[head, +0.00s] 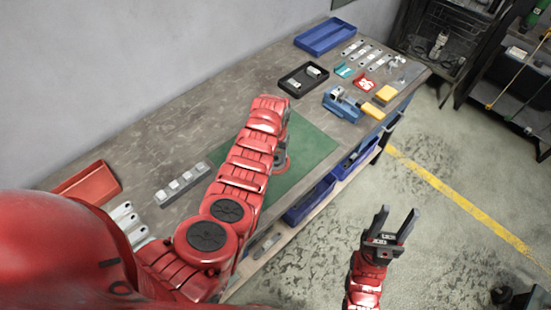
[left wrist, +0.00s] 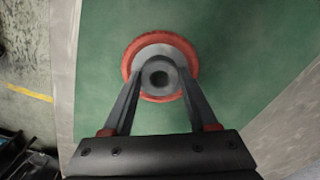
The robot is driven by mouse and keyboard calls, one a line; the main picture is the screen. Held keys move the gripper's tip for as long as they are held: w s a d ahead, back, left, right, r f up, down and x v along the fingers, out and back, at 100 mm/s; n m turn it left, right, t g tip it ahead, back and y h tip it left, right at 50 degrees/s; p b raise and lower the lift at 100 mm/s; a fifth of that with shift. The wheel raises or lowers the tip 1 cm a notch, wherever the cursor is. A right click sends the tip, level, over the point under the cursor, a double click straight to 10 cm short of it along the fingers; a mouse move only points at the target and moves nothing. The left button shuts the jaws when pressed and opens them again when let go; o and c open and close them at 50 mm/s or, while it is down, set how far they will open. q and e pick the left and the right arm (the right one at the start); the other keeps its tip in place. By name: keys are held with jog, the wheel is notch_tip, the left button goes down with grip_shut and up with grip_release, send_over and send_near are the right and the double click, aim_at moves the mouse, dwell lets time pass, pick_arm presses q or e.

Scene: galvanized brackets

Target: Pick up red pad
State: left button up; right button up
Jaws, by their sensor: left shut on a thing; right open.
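The red pad (left wrist: 160,38) is a round red disc with a grey metal top and a round grey knob at its middle. In the left wrist view it is over the green mat (left wrist: 105,75). My left gripper (left wrist: 161,74) is shut on its knob, one finger on each side. In the head view the red pad (head: 283,165) shows only in part beside my left arm, which hides the rest. I cannot tell whether it touches the mat. My right gripper (head: 393,228) is open and empty, out over the floor in front of the bench.
A blue clamp-like tool (head: 345,102), a black tray (head: 303,79), a blue tray (head: 324,36) and a yellow block (head: 385,94) stand beyond the mat. A red tray (head: 88,184) and a grey block strip (head: 181,185) lie at left. The mat's right part is clear.

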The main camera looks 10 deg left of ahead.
aim_at(275, 167)
pick_arm(q)
jog(key=shift+r, duration=0.1)
jog(key=shift+w+r, duration=0.15)
jog(key=shift+r+b, duration=0.5)
jog(key=shift+b, duration=0.05)
jog(key=shift+s+r+b, duration=0.3)
jog(key=shift+r+b, duration=0.4)
jog(key=shift+r, duration=0.2)
jog(key=shift+s+d+b, duration=0.1)
jog(key=shift+s+b, duration=0.2)
jog(key=shift+s, duration=0.75)
jog(key=s+p, duration=0.1)
jog(key=s, duration=0.1)
jog(key=s+r+p, duration=0.1)
jog(key=p, duration=0.1)
jog(key=s+p, duration=0.2)
jog(key=shift+s+d+r, duration=0.2)
jog(key=shift+s+r, duration=0.15)
jog(key=s, duration=0.2)
jog(key=s+p, duration=0.1)
jog(key=s, duration=0.1)
jog(key=s+p, duration=0.1)
jog(key=s, duration=0.1)
jog(key=shift+s+d, duration=0.5)
jog(key=shift+s, duration=0.45)
